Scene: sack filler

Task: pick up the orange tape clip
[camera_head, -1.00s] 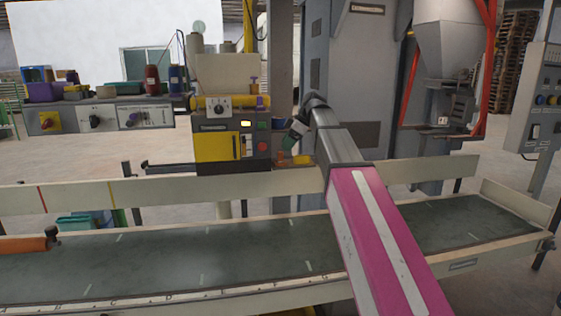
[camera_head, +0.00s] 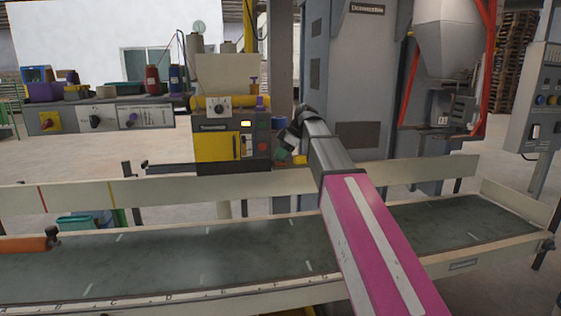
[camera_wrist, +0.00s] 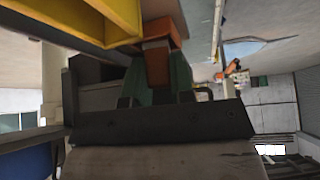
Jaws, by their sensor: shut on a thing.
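The orange tape clip (camera_wrist: 157,64) shows in the wrist view as an orange block between the two green-sided fingers of my gripper (camera_wrist: 158,82). My gripper is shut on it. The fingers hide part of its sides. In the head view my gripper (camera_head: 284,153) is small, at the lower right side of the yellow and grey machine, above the conveyor. There the clip cannot be made out clearly behind the fingers.
The machine (camera_head: 231,143) with its yellow panel stands close left of my gripper. A yellow edge (camera_wrist: 112,18) is very near in the wrist view. The conveyor belt (camera_head: 200,255) is clear in its middle. An orange roller (camera_head: 25,244) lies at its left.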

